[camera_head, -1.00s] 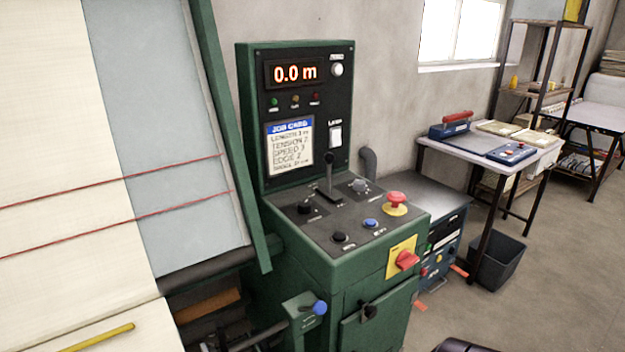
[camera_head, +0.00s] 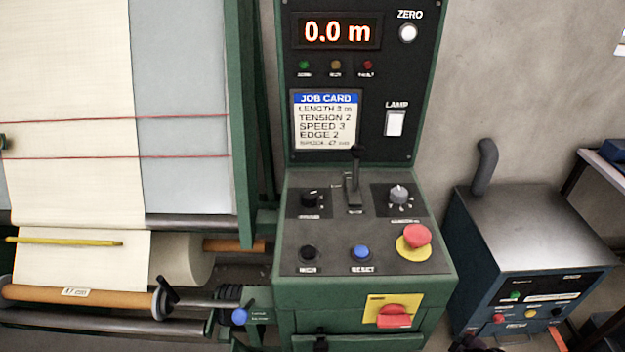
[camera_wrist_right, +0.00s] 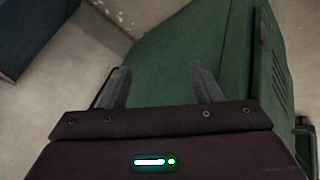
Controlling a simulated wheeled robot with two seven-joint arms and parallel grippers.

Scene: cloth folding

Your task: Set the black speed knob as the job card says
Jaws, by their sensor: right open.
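The job card (camera_head: 325,120) on the upright panel reads length 3 m, tension 2, speed 3, edge 2; its last line is too small to read surely. A black knob (camera_head: 313,197) with a light pointer mark sits at the left of the sloping console, and its label and scale are too small to read. A grey knob (camera_head: 398,195) sits at the right, beyond a black lever (camera_head: 354,185). My right gripper (camera_wrist_right: 160,82) is open and empty in the right wrist view, above or beside a green surface (camera_wrist_right: 190,60). My left gripper is not in view.
The console also has a black button (camera_head: 309,254), a blue reset button (camera_head: 361,252), a red mushroom button (camera_head: 417,237) and a red rotary switch (camera_head: 394,316). The display (camera_head: 337,31) reads 0.0 m. A blue-grey cabinet (camera_head: 530,240) stands at the right.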

